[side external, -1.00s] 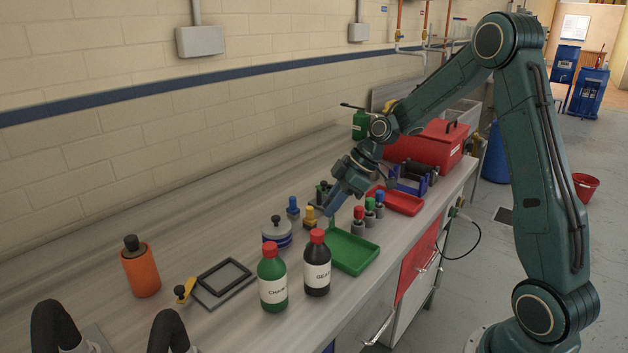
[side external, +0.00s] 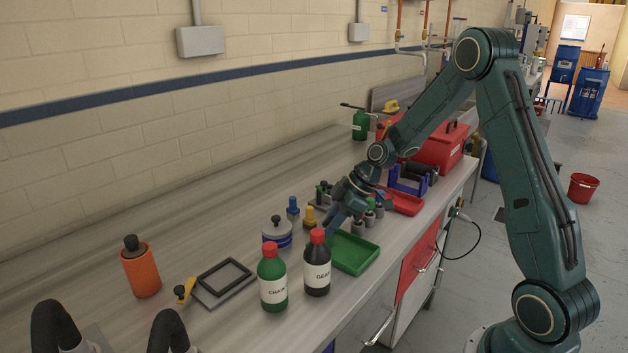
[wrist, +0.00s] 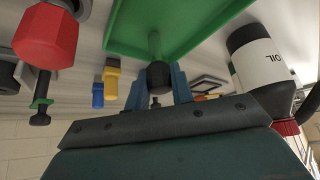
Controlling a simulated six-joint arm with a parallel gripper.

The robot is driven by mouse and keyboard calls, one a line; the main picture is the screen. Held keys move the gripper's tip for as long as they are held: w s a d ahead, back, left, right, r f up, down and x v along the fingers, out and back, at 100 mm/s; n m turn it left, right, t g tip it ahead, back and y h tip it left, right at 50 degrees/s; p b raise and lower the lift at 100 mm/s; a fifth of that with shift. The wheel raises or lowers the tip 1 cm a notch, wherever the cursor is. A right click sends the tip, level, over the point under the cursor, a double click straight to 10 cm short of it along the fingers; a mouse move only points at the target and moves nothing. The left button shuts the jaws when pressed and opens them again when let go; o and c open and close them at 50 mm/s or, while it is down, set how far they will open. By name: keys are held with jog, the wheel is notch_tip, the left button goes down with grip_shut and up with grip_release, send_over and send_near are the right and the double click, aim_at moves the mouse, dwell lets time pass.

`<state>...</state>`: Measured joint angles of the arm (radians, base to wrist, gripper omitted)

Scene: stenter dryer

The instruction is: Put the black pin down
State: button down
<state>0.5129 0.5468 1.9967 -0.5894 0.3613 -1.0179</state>
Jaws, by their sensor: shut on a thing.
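The black pin (wrist: 158,76) shows its round black head in the wrist view, with a short greenish shaft beyond it. My gripper (wrist: 161,88) is shut on the head, its blue fingers on either side. In the side view my gripper (side external: 331,220) is low over the bench, at the far left corner of the green tray (side external: 352,268). The pin cannot be made out there. In the wrist view the green tray (wrist: 122,42) lies just beyond the pin; whether the pin's lower end touches anything is unclear.
The dark bottle (side external: 317,276) and green bottle (side external: 272,291) stand close in front of my gripper. Yellow (side external: 310,215) and blue (side external: 293,206) pins and a round pot (side external: 277,238) are at its left. Coloured pins in grey holders (side external: 358,228) stand at its right.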

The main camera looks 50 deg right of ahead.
jog(key=shift+f, duration=0.15)
jog(key=c, duration=1.2)
grip_release()
jog(key=shift+r, duration=0.2)
jog(key=v, duration=1.2)
